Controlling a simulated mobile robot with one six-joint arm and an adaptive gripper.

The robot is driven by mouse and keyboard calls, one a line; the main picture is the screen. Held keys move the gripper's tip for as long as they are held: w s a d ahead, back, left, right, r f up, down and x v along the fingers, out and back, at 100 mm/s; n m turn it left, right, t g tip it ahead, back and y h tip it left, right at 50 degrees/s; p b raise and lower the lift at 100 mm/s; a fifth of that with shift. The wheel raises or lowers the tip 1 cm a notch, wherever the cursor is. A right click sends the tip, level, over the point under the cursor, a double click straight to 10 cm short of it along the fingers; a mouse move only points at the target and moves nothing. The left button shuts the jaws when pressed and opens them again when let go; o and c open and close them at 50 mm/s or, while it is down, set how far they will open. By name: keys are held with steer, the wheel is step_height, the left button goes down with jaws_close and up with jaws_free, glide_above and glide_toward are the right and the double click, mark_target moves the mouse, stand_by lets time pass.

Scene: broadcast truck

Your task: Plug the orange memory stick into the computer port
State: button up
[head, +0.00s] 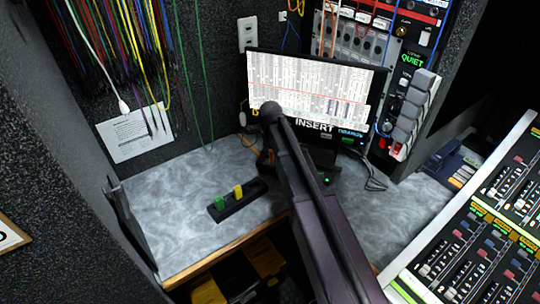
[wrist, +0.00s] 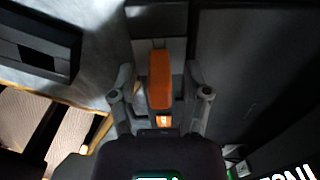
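The orange memory stick (wrist: 160,80) lies lengthwise between the fingers of my gripper (wrist: 160,75) in the wrist view. Its metal end points to the top of the picture, close to a dark box (wrist: 157,22); I cannot tell whether they touch. My gripper is shut on the stick, though the finger contact is hard to see. In the head view my arm hides the stick and most of my gripper. The computer (head: 322,158), a dark box with a green light, stands below the monitor, partly behind my arm. Its port is not clear to see.
A black holder (head: 250,203) with a green stick (head: 220,202) and a yellow stick (head: 238,191) lies on the grey desk (head: 175,225). The monitor (head: 305,85) stands behind my arm. A mixing console (head: 475,235) is at the right. Cables lie right of the computer.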

steer(key=shift+r, duration=0.1)
stand_by(0.3)
step_height(320, 180, up, 9)
steer(key=p, duration=0.9)
steer(key=shift+f, duration=0.2)
steer(key=s+a+r+n+p, duration=0.1)
steer(key=s+r+n+p, duration=0.3)
steer(key=r+p, duration=0.6)
steer(key=s+a+r+n+p, duration=0.2)
steer(key=s+r+n+p, duration=0.3)
steer(key=r+n+p, duration=0.4)
steer(key=shift+s+a+r+p, duration=0.2)
steer(key=shift+s+r+p, duration=0.05)
steer(key=shift+r+p, duration=0.6)
stand_by(0.7)
steer(key=s+d+f+n+b, duration=0.1)
steer(key=s+d+n, duration=0.3)
steer(key=d, duration=0.5)
steer(key=s+d+f+n+b, duration=0.1)
steer(key=s+d+n+b, duration=0.1)
steer(key=s+d+n, duration=0.3)
steer(key=shift+s+d+f, duration=0.35)
steer(key=shift+s+d, duration=0.8)
steer(key=shift+d, duration=1.1)
